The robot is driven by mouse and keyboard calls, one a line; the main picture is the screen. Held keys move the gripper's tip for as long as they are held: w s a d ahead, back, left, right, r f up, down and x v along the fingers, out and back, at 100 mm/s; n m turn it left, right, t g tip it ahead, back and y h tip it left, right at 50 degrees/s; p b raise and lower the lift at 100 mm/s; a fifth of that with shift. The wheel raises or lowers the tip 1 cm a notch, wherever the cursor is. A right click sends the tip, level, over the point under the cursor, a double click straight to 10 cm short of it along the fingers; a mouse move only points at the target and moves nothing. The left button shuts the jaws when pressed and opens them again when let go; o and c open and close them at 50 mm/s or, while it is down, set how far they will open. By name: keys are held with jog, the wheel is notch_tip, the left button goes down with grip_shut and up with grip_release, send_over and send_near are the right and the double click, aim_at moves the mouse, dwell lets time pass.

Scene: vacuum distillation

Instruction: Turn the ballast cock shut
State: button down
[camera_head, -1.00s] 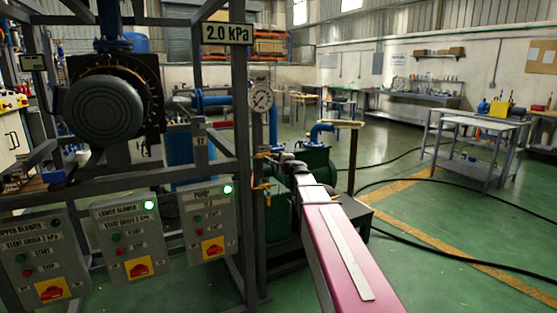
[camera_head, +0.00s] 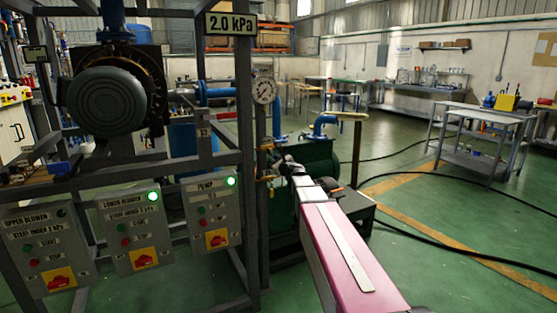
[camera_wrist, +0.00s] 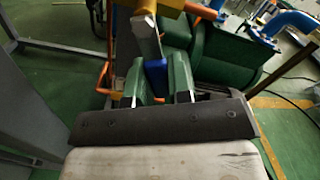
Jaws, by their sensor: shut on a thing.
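My gripper (camera_wrist: 157,88) shows in the wrist view with its two fingers close together on a small blue piece (camera_wrist: 156,72), which looks like the handle of the ballast cock. A grey bar (camera_wrist: 146,38) rises just beyond it, below a yellow-orange part (camera_wrist: 168,5). The fingers hide much of the cock, so its angle cannot be read. In the head view my gripper (camera_head: 284,163) is small and reaches beside the green pump (camera_head: 318,158), below the dial gauge (camera_head: 264,90). The cock cannot be made out there.
The grey frame (camera_head: 244,120) with its switch boxes (camera_head: 212,212) stands close to the left of my arm. An orange pipe (camera_wrist: 104,75) runs left of the fingers. A blue pipe (camera_wrist: 290,22) stands at right. Black hoses (camera_head: 440,238) cross the open floor.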

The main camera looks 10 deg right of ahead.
jog(key=m, duration=0.1)
jog(key=a+m, duration=0.1)
jog(key=m, duration=0.1)
jog(key=a+m, duration=0.1)
jog(key=m, duration=0.1)
jog(key=shift+s+a+f, duration=0.1)
jog(key=shift+s+f, duration=0.2)
jog(key=shift+s, duration=0.1)
jog(key=shift+m, duration=0.3)
jog(key=c, duration=1)
grip_release()
jog(key=shift+a, duration=0.1)
jog(key=shift+c, duration=0.2)
jog(key=v, duration=1.1)
jog(key=shift+w, duration=0.1)
